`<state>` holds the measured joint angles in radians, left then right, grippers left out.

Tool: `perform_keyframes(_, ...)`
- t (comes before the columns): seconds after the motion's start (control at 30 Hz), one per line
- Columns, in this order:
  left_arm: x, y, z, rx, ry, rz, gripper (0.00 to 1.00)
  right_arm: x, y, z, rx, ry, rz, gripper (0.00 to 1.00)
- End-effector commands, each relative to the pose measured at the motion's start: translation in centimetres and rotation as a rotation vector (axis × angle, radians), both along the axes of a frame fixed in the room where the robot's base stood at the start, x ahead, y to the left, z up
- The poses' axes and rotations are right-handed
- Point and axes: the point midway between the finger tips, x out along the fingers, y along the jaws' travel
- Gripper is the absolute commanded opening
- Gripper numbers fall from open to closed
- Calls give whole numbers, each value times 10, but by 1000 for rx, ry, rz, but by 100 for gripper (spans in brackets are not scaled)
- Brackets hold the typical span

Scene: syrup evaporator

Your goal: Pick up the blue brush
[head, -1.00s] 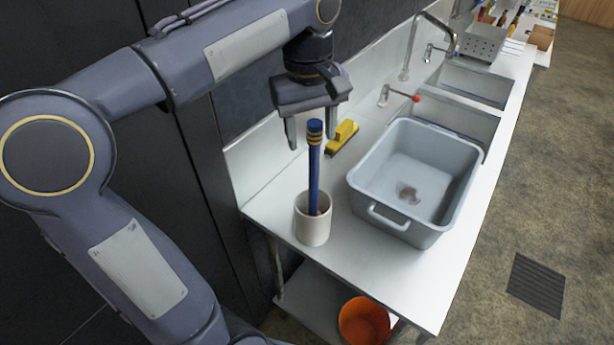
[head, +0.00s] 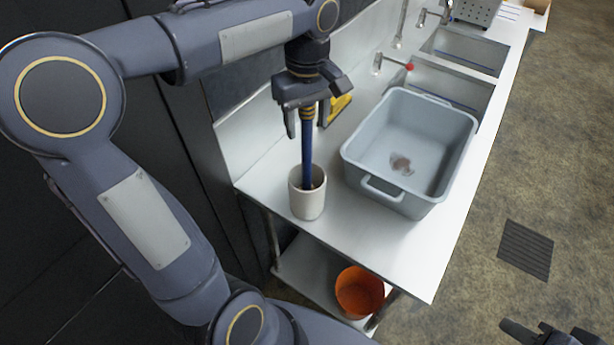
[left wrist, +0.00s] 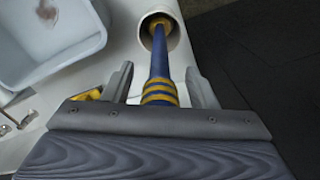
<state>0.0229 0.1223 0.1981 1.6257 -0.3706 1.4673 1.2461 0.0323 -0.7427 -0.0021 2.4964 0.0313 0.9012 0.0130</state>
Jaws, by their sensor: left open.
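The blue brush (head: 307,155) stands nearly upright in a white cup (head: 307,204), handle up, with yellow bands near its top. Its lower end is hidden in the cup. My left gripper (head: 307,124) is open above the cup, pointing down, with its fingers on either side of the banded upper handle. In the left wrist view the brush (left wrist: 160,64) runs between the two fingers (left wrist: 159,78), with visible gaps on both sides. A dark part of my right gripper (head: 552,335) shows at the bottom right corner, mostly cut off.
A grey tub (head: 378,188) stands on the steel counter (head: 385,240) right of the cup. A yellow brush (head: 340,103) lies behind the left gripper, partly hidden. Sinks (head: 465,52) are further back. An orange bucket (head: 360,292) sits on the lower shelf.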

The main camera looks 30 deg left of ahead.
Motion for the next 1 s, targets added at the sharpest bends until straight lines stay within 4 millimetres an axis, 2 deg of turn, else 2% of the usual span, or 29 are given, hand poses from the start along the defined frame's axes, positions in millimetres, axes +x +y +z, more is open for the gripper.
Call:
perform_keyframes(0.17,0,0,0,0,0,1,51,0,0,0,0,0,0,34)
perform_keyframes(0.53,0,0,0,-1,-1,1,4,0,0,0,0,0,0,34)
perform_keyframes(0.83,1,0,3,0,-2,1,4,0,0,0,0,0,0,34)
perform_keyframes(1.0,1,0,18,0,-4,1,4,0,0,0,0,0,0,34)
